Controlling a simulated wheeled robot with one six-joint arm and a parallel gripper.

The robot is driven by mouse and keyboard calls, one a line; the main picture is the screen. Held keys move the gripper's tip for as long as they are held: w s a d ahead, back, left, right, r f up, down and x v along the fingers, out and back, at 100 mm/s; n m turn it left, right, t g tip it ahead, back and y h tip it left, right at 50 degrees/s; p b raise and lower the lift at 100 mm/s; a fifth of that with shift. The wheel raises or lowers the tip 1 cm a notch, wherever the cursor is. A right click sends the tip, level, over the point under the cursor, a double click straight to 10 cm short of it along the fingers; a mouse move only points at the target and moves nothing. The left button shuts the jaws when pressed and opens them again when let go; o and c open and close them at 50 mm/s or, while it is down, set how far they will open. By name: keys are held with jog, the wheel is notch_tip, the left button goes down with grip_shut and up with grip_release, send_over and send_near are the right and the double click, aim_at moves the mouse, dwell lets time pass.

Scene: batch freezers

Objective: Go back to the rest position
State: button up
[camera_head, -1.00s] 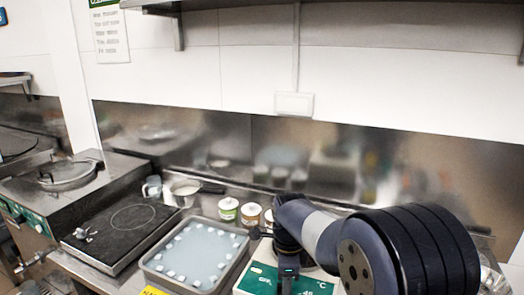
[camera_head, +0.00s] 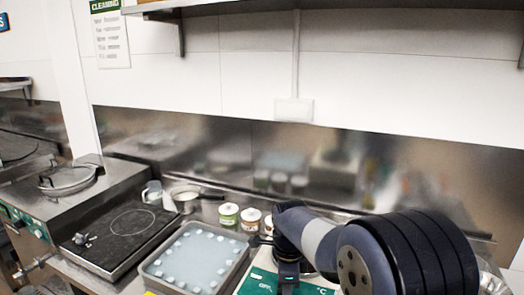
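My arm reaches in from the lower right of the head view, over the counter. Its wrist end hangs above a green and white board marked °C (camera_head: 262,282). My gripper (camera_head: 288,284) is at the bottom of the picture, seen only as a dark end with a small lit spot. Its fingers are not clearly visible, so I cannot tell whether it is open or shut. I see nothing held in it.
A grey tray with white pieces around a pale blue surface (camera_head: 200,256) lies left of my gripper. Jars (camera_head: 229,214) stand behind. A black cooktop (camera_head: 122,232), a pot (camera_head: 185,198) and a lidded machine (camera_head: 68,178) are at left. A shelf (camera_head: 350,8) hangs above.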

jog(key=shift+f+n, duration=0.3)
jog(key=shift+f, duration=0.1)
jog(key=n, duration=0.5)
jog(key=shift+w+b, duration=0.15)
jog(key=shift+b, duration=0.2)
jog(key=n, duration=0.6)
jog(key=shift+w+a+b, duration=0.15)
jog(key=shift+b, duration=0.25)
jog(key=n+b, duration=0.1)
jog(key=n, duration=0.5)
jog(key=shift+a+n, duration=0.15)
jog(key=shift+n, duration=0.15)
jog(key=n+b, duration=0.2)
jog(key=n, duration=0.3)
jog(key=shift+a+n, duration=0.15)
jog(key=shift+n, duration=0.15)
jog(key=shift+r, duration=0.1)
